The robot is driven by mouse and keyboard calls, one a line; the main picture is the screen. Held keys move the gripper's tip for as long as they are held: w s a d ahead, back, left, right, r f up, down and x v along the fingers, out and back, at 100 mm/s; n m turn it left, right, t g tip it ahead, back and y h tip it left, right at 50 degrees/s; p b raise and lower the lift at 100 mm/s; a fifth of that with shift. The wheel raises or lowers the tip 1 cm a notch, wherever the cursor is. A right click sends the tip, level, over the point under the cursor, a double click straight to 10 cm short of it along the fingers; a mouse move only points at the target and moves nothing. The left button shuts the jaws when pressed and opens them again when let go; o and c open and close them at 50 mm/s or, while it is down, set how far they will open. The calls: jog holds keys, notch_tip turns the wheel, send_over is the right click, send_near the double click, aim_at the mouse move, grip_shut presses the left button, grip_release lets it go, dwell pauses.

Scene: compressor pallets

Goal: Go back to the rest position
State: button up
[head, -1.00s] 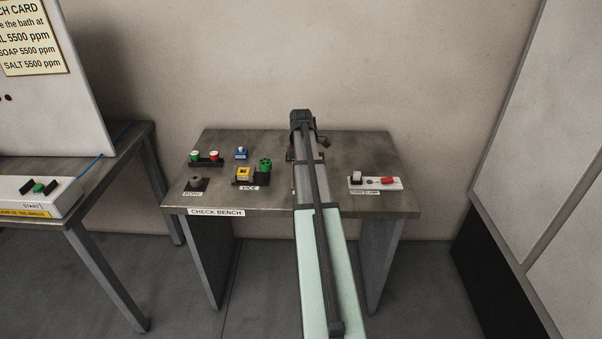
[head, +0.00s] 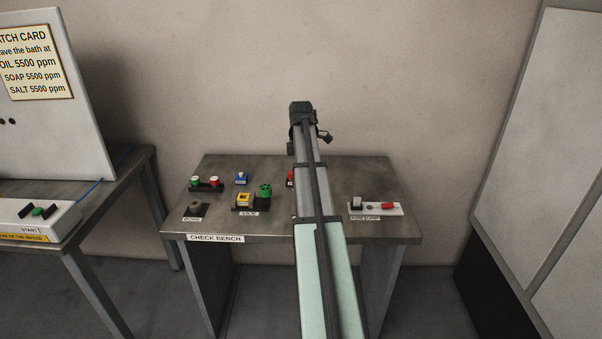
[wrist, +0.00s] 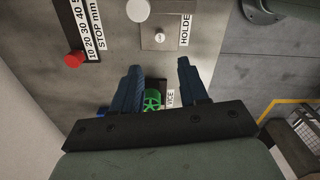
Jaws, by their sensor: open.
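My gripper (wrist: 162,72) shows in the wrist view as two dark blue fingers standing apart, with nothing held between them. A green handwheel (wrist: 153,101) beside the VICE label lies beyond the fingers, partly hidden by the gripper's dark crossbar. In the head view my arm reaches forward above the check bench (head: 225,226), and its end shows against the wall above the bench's back edge. The fingers cannot be made out clearly there.
Another table with a card board (head: 60,120) stands left. Pale panels (head: 545,150) stand right.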

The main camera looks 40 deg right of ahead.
dwell(0.4)
